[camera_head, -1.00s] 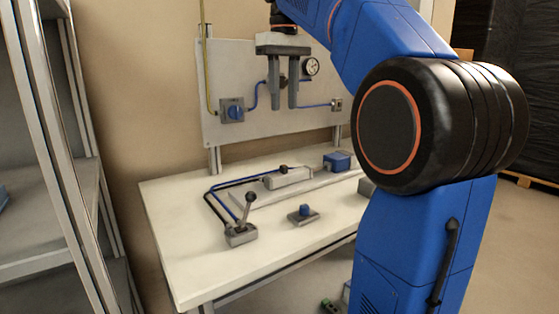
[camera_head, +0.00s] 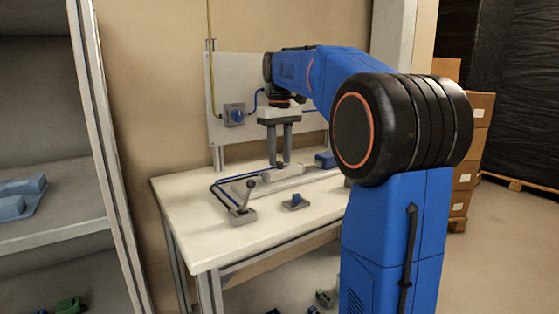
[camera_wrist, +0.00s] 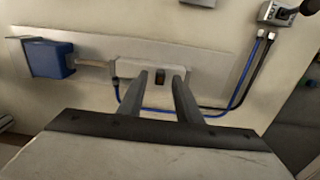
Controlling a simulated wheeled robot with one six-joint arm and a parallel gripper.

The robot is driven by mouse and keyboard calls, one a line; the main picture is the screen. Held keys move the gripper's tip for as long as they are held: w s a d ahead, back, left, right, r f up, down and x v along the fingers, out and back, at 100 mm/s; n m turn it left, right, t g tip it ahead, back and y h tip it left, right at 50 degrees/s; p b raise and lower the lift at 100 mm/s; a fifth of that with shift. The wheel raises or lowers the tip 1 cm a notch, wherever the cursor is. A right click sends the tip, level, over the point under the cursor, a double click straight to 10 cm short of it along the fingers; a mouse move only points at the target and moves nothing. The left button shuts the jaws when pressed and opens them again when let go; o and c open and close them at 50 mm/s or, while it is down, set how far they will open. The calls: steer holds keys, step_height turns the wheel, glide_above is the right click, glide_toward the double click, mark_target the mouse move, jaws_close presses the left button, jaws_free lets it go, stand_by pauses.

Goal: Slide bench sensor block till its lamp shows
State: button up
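The bench cylinder, a light grey bar (camera_head: 283,173), lies on a flat plate on the bench, and it also shows in the wrist view (camera_wrist: 125,70). A small dark block (camera_wrist: 160,75), which looks like the sensor block, sits on the cylinder. My gripper (camera_head: 279,164) points down over the cylinder. In the wrist view, its fingers (camera_wrist: 162,78) are apart, with the dark block seen between their tips. I cannot tell whether they touch it. No lit lamp can be made out. In the head view, the fingers hide most of the block.
A lever valve (camera_head: 242,213) with blue and black hoses stands at the bench's front left. A blue-knobbed button (camera_head: 296,202) is near the front edge. A blue block (camera_wrist: 50,59) stands at the cylinder's rod end. A backboard (camera_head: 222,75) rises behind; grey shelving (camera_head: 55,225) stands left.

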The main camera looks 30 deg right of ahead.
steer(key=shift+f, duration=0.45)
jaws_close()
steer(key=shift+d, duration=1.45)
jaws_free()
steer(key=shift+r, duration=0.15)
